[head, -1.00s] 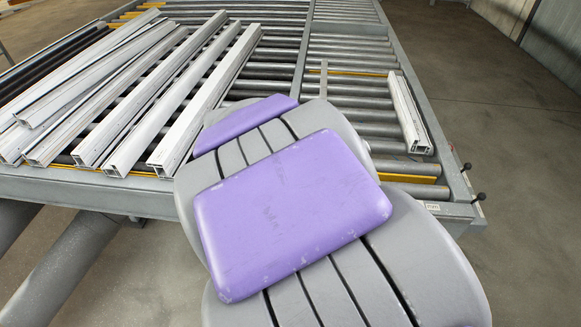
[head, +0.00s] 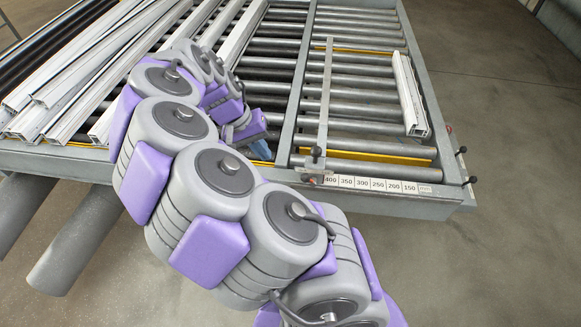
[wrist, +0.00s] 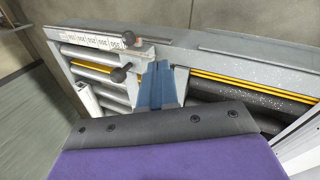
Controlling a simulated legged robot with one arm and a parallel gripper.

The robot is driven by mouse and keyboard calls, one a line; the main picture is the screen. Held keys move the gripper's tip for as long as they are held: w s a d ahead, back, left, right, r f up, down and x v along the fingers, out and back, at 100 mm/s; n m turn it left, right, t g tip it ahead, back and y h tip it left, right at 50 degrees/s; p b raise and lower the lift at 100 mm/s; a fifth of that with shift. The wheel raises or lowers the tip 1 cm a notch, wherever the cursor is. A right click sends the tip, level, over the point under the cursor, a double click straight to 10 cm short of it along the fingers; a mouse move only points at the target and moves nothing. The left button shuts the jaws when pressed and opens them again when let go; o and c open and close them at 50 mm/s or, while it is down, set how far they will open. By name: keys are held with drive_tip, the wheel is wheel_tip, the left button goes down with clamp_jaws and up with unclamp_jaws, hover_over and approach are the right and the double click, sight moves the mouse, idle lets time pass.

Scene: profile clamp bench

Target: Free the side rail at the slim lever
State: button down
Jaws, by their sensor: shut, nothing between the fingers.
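The side rail (head: 326,95) is a grey bar lying across the rollers beside the bench's middle beam. At its front end is a dark-knobbed lever (head: 316,152), above the numbered scale. The wrist view shows two dark knobs there, one on the front edge (wrist: 128,38) and one nearer the gripper (wrist: 120,74). I cannot tell which is the slim lever. My gripper (wrist: 158,88) has blue fingers, closed together and empty, just right of the nearer knob in the wrist view. In the head view my arm mostly hides it; only a bit of blue (head: 262,150) shows left of the rail.
Long white profiles (head: 75,75) lie on the left rollers. A short white profile (head: 408,95) lies along the right side. Two more dark-knobbed levers (head: 472,180) stick out at the right front corner. The scale (head: 362,184) runs along the front edge.

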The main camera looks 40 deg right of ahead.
drive_tip(key=s+d+f, duration=0.4)
drive_tip(key=s+f, duration=0.1)
drive_tip(key=f, duration=0.3)
drive_tip(key=shift+s+d+f, duration=0.2)
drive_tip(key=shift+s+d, duration=0.05)
drive_tip(key=shift+s, duration=0.05)
idle(0.9)
